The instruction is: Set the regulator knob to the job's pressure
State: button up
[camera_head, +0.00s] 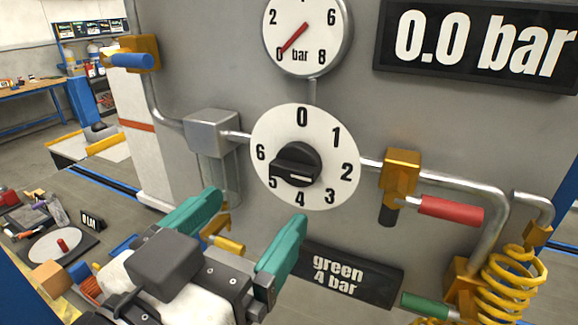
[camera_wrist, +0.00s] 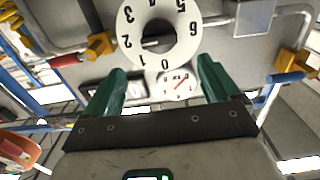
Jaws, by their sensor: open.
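The black regulator knob (camera_head: 297,165) sits on a white dial (camera_head: 262,130) numbered 0 to 6. Its white line lies on the side of 2 and 3; I cannot tell the exact reading. The knob (camera_wrist: 158,42) also shows, upside down, in the wrist view. A sign (camera_head: 345,275) below reads "green 4 bar". The round gauge (camera_head: 318,30) has its red needle at 0, and the display (camera_head: 480,45) reads 0.0 bar. My gripper (camera_head: 253,208) has teal fingers, is open and empty, and is apart from the knob, in front of and below it.
A red-handled valve (camera_head: 450,208) is right of the dial, and a blue-handled one (camera_head: 132,60) is upper left. A green handle (camera_head: 425,305) and yellow coiled hose (camera_head: 515,280) are lower right. A filter bowl (camera_head: 215,170) hangs left of the dial. A cluttered bench (camera_head: 110,200) is at left.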

aim_at(289, 174)
jog(key=p+x, duration=0.2)
jog(key=x, duration=0.7)
jog(key=shift+w+d+f+p, duration=0.1)
jog(key=shift+w+p, duration=0.15)
jog(key=shift+p, duration=0.05)
jog(key=shift+c, duration=0.3)
jog(key=c, duration=1)
jog(key=shift+f+b, duration=0.15)
jog(key=shift+b, duration=0.4)
